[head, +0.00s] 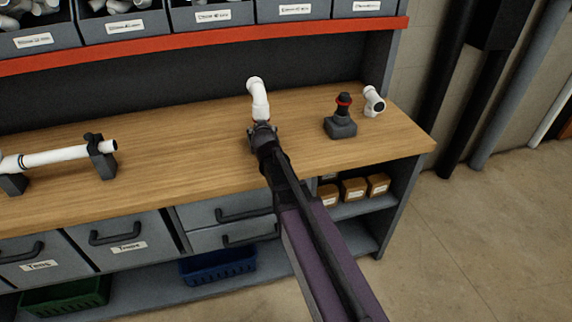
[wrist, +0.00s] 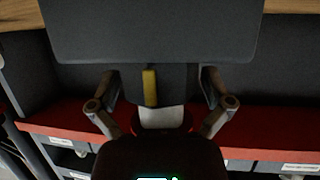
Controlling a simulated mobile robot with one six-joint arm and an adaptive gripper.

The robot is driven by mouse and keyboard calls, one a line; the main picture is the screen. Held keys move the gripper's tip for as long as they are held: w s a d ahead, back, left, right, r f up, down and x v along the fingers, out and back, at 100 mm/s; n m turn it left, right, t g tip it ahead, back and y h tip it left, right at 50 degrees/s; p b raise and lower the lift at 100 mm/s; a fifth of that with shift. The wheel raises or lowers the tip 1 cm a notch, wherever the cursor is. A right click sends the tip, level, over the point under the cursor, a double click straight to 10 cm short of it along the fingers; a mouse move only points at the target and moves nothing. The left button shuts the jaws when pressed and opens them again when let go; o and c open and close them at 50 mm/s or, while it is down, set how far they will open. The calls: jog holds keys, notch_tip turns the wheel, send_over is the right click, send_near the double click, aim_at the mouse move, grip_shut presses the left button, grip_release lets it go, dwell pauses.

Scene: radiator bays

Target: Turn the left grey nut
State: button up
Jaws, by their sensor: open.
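I cannot clearly make out a grey nut in either view. In the head view, a white pipe (head: 58,156) lies level in dark grey holders (head: 101,157) on the left of the bench. A white elbow pipe (head: 257,99) stands near the bench's middle. My gripper (head: 262,128) is open just in front of its lower end, which it partly hides. In the wrist view, the fingers of my gripper (wrist: 160,108) are spread, with a white piece (wrist: 161,117) between them. Whether they touch it, I cannot tell.
A dark fitting with a red ring (head: 342,104) stands in a grey block (head: 341,127), right of my gripper. A red-edged shelf (head: 205,40) with bins runs above the wooden bench top (head: 190,140). The bench is clear between pipe and elbow.

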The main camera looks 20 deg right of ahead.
jog(key=shift+n+y, duration=2)
jog(key=shift+y, duration=0.3)
jog(key=shift+d+n+y, duration=0.1)
jog(key=shift+n+y, duration=0.8)
jog(key=shift+y, duration=0.1)
jog(key=shift+w+n+g+y, duration=0.1)
jog(key=shift+n+g+y, duration=0.6)
jog(key=shift+n+y, duration=0.35)
jog(key=shift+n+g+y, duration=2.85)
jog(key=shift+n+g, duration=0.25)
jog(key=shift+n, duration=0.45)
jog(key=p+v, duration=0.6)
jog(key=v, duration=0.8)
jog(key=s+a+m+g+h+p, duration=0.4)
jog(key=s+a+m+p, duration=0.1)
jog(key=s+a, duration=0.4)
jog(key=s+a+r+m+g+h+p, duration=0.1)
jog(key=s+a+r+m+h+p, duration=0.1)
jog(key=s+m+h+p, duration=0.6)
jog(key=shift+s+a+r+g+p, duration=0.35)
jog(key=shift+s+r, duration=0.1)
jog(key=shift+s, duration=2.95)
jog(key=shift+s, duration=0.1)
